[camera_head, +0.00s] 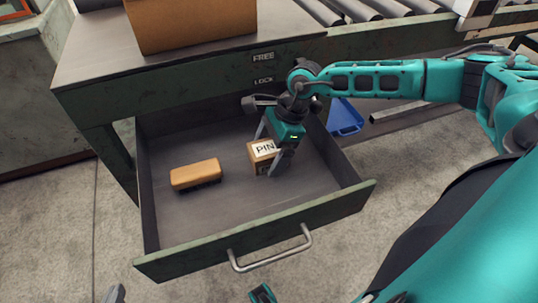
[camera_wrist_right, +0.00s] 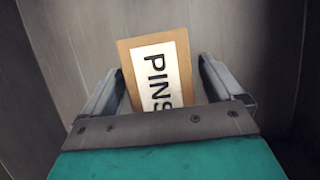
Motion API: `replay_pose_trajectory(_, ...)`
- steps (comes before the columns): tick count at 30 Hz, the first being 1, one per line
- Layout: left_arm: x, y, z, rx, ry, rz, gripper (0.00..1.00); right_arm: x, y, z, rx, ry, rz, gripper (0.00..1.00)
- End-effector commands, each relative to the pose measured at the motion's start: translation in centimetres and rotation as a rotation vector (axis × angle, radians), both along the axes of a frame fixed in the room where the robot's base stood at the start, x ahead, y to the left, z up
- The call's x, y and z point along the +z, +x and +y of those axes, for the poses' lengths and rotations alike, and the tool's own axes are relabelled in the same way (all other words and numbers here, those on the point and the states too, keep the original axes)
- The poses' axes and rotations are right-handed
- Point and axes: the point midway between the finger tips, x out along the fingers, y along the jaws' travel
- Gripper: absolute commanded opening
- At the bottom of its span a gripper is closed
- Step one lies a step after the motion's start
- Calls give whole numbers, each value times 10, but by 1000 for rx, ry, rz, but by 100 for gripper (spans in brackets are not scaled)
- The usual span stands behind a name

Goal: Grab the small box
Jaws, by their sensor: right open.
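The small box (camera_head: 257,163) is cardboard brown with a white label reading PINS. It sits in the open drawer (camera_head: 255,240), right of its middle. My right gripper (camera_head: 270,152) reaches down over it from above. In the right wrist view the box (camera_wrist_right: 158,68) lies between the two spread fingers of the right gripper (camera_wrist_right: 158,66), with a gap visible on the right side. The box's lower end is hidden behind the gripper body. A grey tip of what looks like my left gripper (camera_head: 115,293) shows at the bottom edge, mostly out of frame.
A brush with a tan wooden back (camera_head: 196,174) lies in the drawer to the left. The drawer walls stand around both things, and a metal handle (camera_head: 271,250) is on its front. A large cardboard box (camera_head: 190,22) stands on the tabletop above. A blue bin (camera_head: 345,118) is behind the drawer's right side.

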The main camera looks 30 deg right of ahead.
Motion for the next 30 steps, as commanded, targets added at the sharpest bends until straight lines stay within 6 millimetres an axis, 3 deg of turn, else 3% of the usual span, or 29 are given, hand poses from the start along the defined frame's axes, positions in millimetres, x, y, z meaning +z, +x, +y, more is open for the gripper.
replay_pose_trajectory(6, 0, 0, -1, 3, -3, 0, 0, -1, 0, 0, -1, 0, -1, 93)
replay_pose_trajectory(27, 2, 2, -1, 4, -5, -4, 0, 0, 0, 0, -1, 0, -1, 26)
replay_pose_trajectory(30, 2, 2, -1, 3, -4, -5, 0, 1, 1, 0, -2, 1, -3, 26)
